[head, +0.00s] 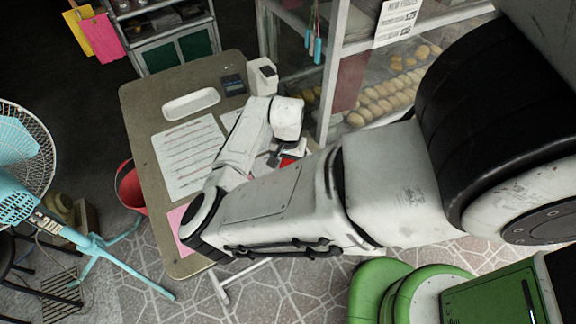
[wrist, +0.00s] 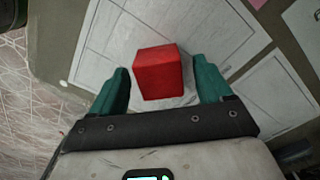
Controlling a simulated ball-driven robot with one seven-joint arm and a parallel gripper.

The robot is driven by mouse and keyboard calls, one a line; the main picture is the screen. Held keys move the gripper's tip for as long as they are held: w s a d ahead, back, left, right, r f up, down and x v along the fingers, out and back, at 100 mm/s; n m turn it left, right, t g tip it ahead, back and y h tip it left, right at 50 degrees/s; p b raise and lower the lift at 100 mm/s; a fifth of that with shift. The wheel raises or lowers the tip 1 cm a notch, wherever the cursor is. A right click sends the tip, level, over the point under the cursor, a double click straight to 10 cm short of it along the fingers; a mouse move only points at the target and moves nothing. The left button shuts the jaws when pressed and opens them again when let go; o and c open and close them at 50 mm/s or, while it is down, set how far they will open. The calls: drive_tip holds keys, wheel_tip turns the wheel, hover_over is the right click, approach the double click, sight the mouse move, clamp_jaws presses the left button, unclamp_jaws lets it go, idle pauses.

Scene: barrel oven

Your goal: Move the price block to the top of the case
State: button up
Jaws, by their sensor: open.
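A red block (wrist: 158,74), which I take for the price block, sits on a paper sheet on the table. In the wrist view my gripper (wrist: 160,66) is open, with a teal finger on each side of the block and gaps between. I cannot tell whether the fingers are down at its height. In the head view a bit of the red block (head: 287,161) shows beside my arm, which hides most of the gripper. The glass-sided case (head: 335,75) with several buns stands at the right; its top is out of view.
The table (head: 140,103) also holds a white tray (head: 191,104), a dark calculator-like item (head: 233,85), a white device (head: 262,76) and printed sheets (head: 188,155). A blue fan (head: 90,243) and a red bucket (head: 130,188) stand left of the table.

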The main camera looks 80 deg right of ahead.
drive_tip(key=shift+f, duration=0.15)
drive_tip(key=c, duration=1.2)
drive_tip(key=shift+o, duration=0.2)
drive_tip(key=shift+r, duration=0.4)
wheel_tip(320, 180, up, 2)
drive_tip(key=shift+r, duration=0.1)
drive_tip(key=s+a+r+b, duration=0.1)
drive_tip(key=s+a+r, duration=0.2)
drive_tip(key=s+r, duration=0.7)
drive_tip(key=s, duration=0.3)
drive_tip(key=shift+s+a, duration=0.15)
drive_tip(key=shift+s, duration=0.2)
